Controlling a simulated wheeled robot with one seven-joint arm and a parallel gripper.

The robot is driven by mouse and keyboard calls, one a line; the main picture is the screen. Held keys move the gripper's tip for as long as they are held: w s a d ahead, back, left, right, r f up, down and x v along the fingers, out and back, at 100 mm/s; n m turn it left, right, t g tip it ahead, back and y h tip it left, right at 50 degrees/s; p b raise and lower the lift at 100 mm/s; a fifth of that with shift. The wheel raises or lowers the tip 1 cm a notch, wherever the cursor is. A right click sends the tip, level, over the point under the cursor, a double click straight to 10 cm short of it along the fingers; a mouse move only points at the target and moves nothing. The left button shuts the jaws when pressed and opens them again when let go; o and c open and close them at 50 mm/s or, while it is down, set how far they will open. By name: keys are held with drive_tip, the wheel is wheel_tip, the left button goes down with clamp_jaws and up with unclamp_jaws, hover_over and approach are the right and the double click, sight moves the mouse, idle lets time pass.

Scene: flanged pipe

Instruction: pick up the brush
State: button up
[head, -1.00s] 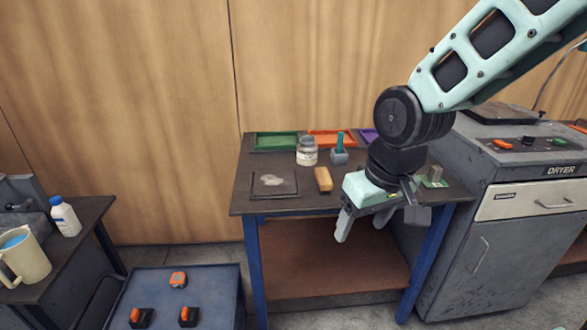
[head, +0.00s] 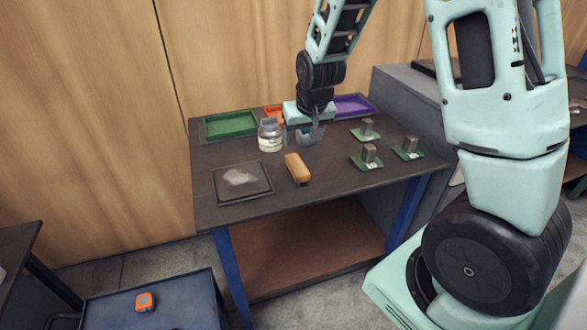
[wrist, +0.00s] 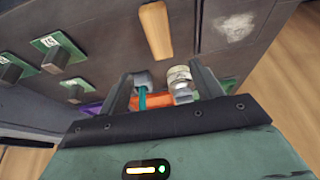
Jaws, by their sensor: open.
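A teal handle (wrist: 142,98) stands in a small grey holder (wrist: 142,80); it looks like the brush, but no bristles show. In the wrist view it lies between the fingers of my gripper (wrist: 162,82), nearer the left one. In the head view my gripper (head: 303,138) hangs fingers down over the grey holder (head: 308,138) and hides the teal handle. The gripper is open, with nothing held. A tan wooden block (head: 297,168), whose underside I cannot see, lies on the table in front of the holder.
A jar (head: 270,135) stands close left of my gripper. Green (head: 231,124), orange and purple (head: 352,106) trays line the table's back. Several green-based blocks (head: 368,155) stand to the right. A dark plate (head: 242,184) with pale powder lies front left.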

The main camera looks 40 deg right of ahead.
hover_over(297, 164)
drive_tip(key=f, duration=0.4)
drive_tip(key=s+f, duration=0.1)
drive_tip(key=f, duration=0.1)
drive_tip(key=shift+f+p, duration=0.3)
drive_tip(key=shift+f, duration=0.1)
drive_tip(key=x, duration=0.2)
drive_tip(key=p+x, duration=0.1)
drive_tip(key=x, duration=0.1)
drive_tip(key=shift+s+a+f, duration=0.2)
drive_tip(key=shift+s+f, duration=0.05)
drive_tip(key=shift+s, duration=0.1)
drive_tip(key=shift+w+d+f, duration=0.1)
drive_tip(key=shift+w+f, duration=0.15)
drive_tip(key=shift+f, duration=0.3)
drive_tip(key=shift+f, duration=0.25)
drive_tip(key=c, duration=1.1)
